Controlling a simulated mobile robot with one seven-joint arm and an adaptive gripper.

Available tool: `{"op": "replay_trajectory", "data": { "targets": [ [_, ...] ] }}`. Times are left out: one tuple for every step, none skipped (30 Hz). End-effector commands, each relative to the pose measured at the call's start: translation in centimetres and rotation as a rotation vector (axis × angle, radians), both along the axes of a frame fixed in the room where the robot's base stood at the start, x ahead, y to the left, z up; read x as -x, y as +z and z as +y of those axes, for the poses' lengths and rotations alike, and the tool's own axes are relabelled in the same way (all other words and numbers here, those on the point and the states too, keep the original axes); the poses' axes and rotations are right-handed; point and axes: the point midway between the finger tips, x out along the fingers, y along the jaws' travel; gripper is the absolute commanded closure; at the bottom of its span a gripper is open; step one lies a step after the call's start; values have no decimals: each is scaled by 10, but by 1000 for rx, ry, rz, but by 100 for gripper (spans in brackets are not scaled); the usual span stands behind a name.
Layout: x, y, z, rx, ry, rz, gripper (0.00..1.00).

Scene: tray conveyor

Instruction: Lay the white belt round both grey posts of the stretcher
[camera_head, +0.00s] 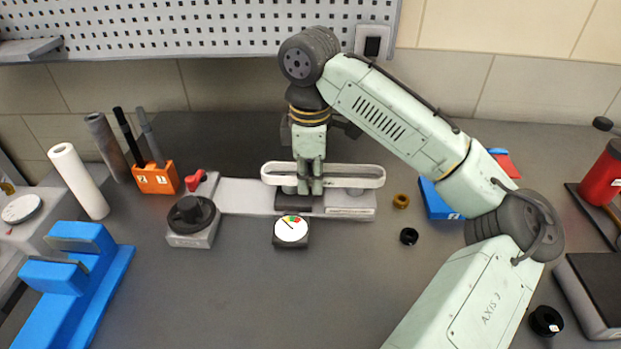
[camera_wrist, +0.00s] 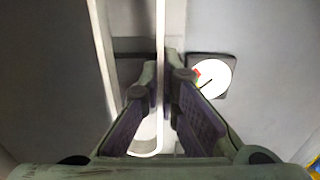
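The white belt (camera_head: 350,182) is a long loop lying level, left to right, over the stretcher (camera_head: 350,208) in the head view. My gripper (camera_head: 310,188) points straight down at its near strand. In the wrist view my gripper (camera_wrist: 163,75) has its two fingers close on either side of one belt strand (camera_wrist: 160,35) and appears shut on it. A grey post (camera_head: 355,191) shows partly at the right, behind and below the near strand. The left post is mostly hidden by my gripper and the belt. I cannot tell whether the belt sits around or above the posts.
The stretcher's black knob (camera_head: 191,214) and red lever (camera_head: 195,180) are at its left. A round gauge (camera_head: 291,230) stands in front. A brown ring (camera_head: 401,201) and a black ring (camera_head: 409,236) lie to the right. A blue stand (camera_head: 75,285) is at left; the front middle is clear.

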Motion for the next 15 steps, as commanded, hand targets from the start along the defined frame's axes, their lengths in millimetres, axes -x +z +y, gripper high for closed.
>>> {"op": "replay_trajectory", "data": {
  "targets": [
    [0, -1, 0, 0, 0, 0, 100],
    [0, -1, 0, 0, 0, 0, 100],
    [0, -2, 0, 0, 0, 0, 100],
    [0, -3, 0, 0, 0, 0, 100],
    [0, -4, 0, 0, 0, 0, 100],
    [0, -5, 0, 0, 0, 0, 100],
    [0, -6, 0, 0, 0, 0, 100],
    [0, -6, 0, 0, 0, 0, 100],
    [0, -7, 0, 0, 0, 0, 100],
    [0, -8, 0, 0, 0, 1, 100],
    [0, -9, 0, 0, 0, 1, 100],
    [0, -10, 0, 0, 0, 1, 100],
    [0, -11, 0, 0, 0, 1, 100],
    [0, -11, 0, 0, 0, 1, 100],
    [0, -12, 0, 0, 0, 1, 100]
  ]
}}
